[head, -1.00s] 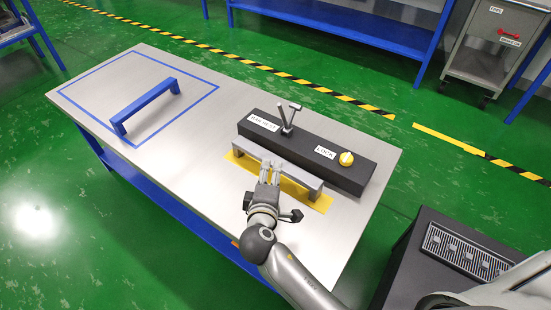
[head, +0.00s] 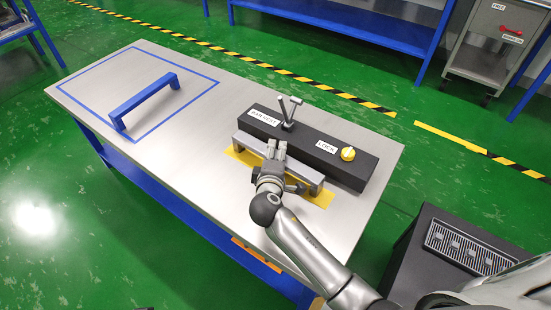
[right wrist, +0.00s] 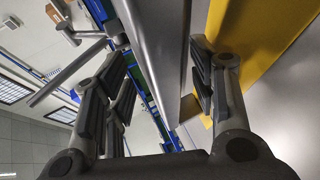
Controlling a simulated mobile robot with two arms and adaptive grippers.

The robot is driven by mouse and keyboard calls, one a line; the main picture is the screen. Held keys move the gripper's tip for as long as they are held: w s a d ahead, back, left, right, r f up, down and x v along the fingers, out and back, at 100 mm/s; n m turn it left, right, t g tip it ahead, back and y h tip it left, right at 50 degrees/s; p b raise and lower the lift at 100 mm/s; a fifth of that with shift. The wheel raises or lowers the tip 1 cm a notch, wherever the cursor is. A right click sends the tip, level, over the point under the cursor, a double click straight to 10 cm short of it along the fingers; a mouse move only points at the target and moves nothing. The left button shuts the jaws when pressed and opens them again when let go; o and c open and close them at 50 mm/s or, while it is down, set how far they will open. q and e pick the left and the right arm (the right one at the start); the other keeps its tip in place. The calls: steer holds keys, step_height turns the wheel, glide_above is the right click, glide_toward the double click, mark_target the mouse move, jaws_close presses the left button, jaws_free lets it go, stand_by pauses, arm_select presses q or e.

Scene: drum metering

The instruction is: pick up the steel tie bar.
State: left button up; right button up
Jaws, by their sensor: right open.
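The steel tie bar (head: 308,176) is a grey bar with a foot at each end. It stands on a yellow patch (head: 322,199) on the table, along the front of a dark block. My right gripper (head: 277,148) is at the middle of the bar, hiding part of it. In the right wrist view the bar (right wrist: 158,45) runs between the spread fingers of this gripper (right wrist: 160,78). The gripper is open; I cannot tell whether a finger touches the bar. My left gripper is not in view.
The dark block (head: 312,138) carries a metal lever (head: 289,112), a yellow knob (head: 348,154) and labels, one reading LOCK. A blue handle-shaped bar (head: 144,100) stands inside a blue taped outline at the table's left. The steel table top (head: 205,135) between them is bare.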

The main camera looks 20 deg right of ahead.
steer(key=c, duration=1.1)
steer(key=shift+s, duration=0.1)
jaws_close()
steer(key=shift+f, duration=0.1)
